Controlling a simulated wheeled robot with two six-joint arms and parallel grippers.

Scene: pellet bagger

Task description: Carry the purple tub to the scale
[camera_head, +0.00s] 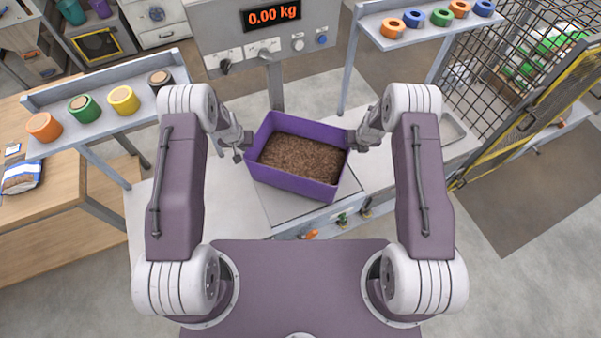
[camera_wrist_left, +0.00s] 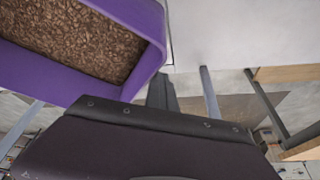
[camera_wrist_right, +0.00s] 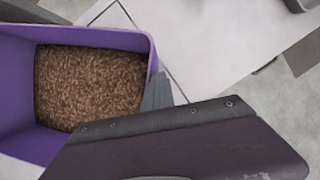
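The purple tub (camera_head: 297,184), full of brown pellets, is upright over the scale's pale platform (camera_head: 278,206), between my two grippers. I cannot tell whether it rests on the platform or hangs just above it. The scale display (camera_head: 270,16) reads 0.00 kg. My left gripper (camera_head: 243,147) is at the tub's left end, and my right gripper (camera_head: 352,140) is at its right end. Each wrist view shows a grey finger close against the tub, in the left (camera_wrist_left: 161,92) and in the right (camera_wrist_right: 157,92). The other fingers are hidden, so grip is unclear.
The scale's post (camera_head: 275,85) stands behind the tub. A shelf with coloured rolls (camera_head: 83,108) is at the left, and another (camera_head: 414,18) is at the back right.

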